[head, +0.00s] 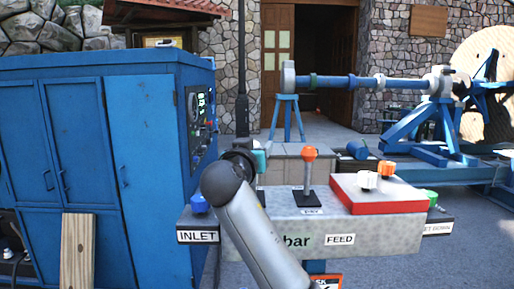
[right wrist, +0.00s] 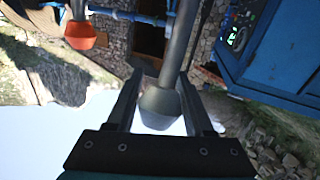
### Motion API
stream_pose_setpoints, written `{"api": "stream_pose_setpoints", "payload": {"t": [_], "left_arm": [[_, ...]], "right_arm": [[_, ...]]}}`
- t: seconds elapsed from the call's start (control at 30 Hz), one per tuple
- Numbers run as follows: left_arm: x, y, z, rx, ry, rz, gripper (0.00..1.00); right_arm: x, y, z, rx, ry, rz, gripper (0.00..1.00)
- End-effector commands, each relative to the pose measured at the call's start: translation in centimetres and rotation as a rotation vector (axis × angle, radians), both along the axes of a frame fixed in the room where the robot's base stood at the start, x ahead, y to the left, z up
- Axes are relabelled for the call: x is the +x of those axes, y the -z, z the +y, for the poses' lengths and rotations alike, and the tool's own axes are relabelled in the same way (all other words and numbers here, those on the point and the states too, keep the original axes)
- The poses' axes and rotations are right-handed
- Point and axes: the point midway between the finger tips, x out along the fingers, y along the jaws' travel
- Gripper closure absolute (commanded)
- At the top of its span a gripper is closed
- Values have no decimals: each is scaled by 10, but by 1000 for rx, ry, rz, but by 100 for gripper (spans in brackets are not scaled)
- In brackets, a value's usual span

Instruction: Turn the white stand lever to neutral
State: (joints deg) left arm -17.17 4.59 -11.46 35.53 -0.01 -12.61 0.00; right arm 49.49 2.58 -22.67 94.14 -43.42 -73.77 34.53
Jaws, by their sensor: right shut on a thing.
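The control stand (head: 290,232) is a grey box with INLET and FEED labels. My right gripper (head: 256,158) is above its left part in the head view, where my own arm and wrist hide what it holds. In the right wrist view, my right gripper (right wrist: 163,88) is shut on a lever with a pale grey-white cone-shaped knob (right wrist: 160,103), between the two fingers. The lever's stem (right wrist: 178,50) runs up out of that picture. Its slot and base are hidden, so I cannot tell its exact position. My left gripper is not in view.
An orange-knobbed lever (head: 309,154) stands just right of the gripper. A red plate (head: 380,202) with white (head: 368,180) and orange-topped knobs is further right. A blue cabinet (head: 90,150) stands close on the left. The blue reel stand (head: 430,130) is behind.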

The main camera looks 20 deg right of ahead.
Motion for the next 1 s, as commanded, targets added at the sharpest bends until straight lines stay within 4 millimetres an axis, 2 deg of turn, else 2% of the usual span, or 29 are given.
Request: {"api": "stream_pose_setpoints", "payload": {"t": [0.03, 0.37, 0.87, 1.0], "left_arm": [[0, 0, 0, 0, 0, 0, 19], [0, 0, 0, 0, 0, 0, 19], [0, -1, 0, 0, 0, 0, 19], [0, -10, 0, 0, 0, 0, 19]], "right_arm": [[0, 0, 0, 0, 0, 0, 63], [0, 0, 0, 0, 0, 0, 100], [0, 0, 0, 1, 0, 2, 100], [3, -3, -1, 8, 1, 25, 100]]}}
